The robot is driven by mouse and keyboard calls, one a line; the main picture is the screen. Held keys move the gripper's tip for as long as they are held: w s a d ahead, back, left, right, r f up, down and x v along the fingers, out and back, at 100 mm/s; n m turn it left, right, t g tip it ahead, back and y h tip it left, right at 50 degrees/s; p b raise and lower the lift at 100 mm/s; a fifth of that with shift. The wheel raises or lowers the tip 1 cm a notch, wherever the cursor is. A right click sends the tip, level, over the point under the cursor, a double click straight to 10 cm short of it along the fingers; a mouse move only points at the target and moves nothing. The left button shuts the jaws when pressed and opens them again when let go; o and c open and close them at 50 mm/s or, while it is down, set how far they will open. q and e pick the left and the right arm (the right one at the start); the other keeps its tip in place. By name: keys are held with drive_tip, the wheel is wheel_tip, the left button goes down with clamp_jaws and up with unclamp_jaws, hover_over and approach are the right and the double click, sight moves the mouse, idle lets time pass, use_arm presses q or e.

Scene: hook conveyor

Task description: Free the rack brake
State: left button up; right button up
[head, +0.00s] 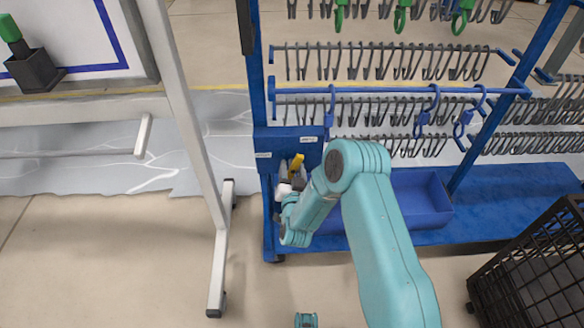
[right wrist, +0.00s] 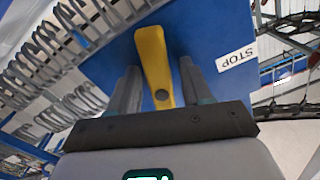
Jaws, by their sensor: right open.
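The brake lever (right wrist: 153,62) is yellow and stands out against a blue plate in the right wrist view. A white label reading STOP (right wrist: 236,57), upside down in this view, is to its right. In the head view the yellow lever (head: 297,166) shows low on the blue rack's left end. My right gripper (right wrist: 157,85) is open, with one finger on each side of the lever and gaps visible. In the head view the right gripper (head: 291,183) is small and partly hidden by my arm. My left gripper is not seen.
The blue rack (head: 262,90) carries rows of grey hooks (head: 380,62) and several blue hooks. A blue bin (head: 420,200) sits low on it. A white stand's post (head: 185,110) is at the left, and a black crate (head: 535,270) is at the lower right. Floor is clear in front.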

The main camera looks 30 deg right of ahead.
drive_tip(key=shift+s+r, duration=0.1)
clamp_jaws()
drive_tip(key=shift+n+b, duration=0.4)
drive_tip(key=shift+n, duration=0.5)
drive_tip(key=n, duration=0.2)
drive_tip(key=shift+d+n, duration=0.1)
drive_tip(key=shift+n, duration=0.2)
unclamp_jaws()
drive_tip(key=shift+s, duration=0.1)
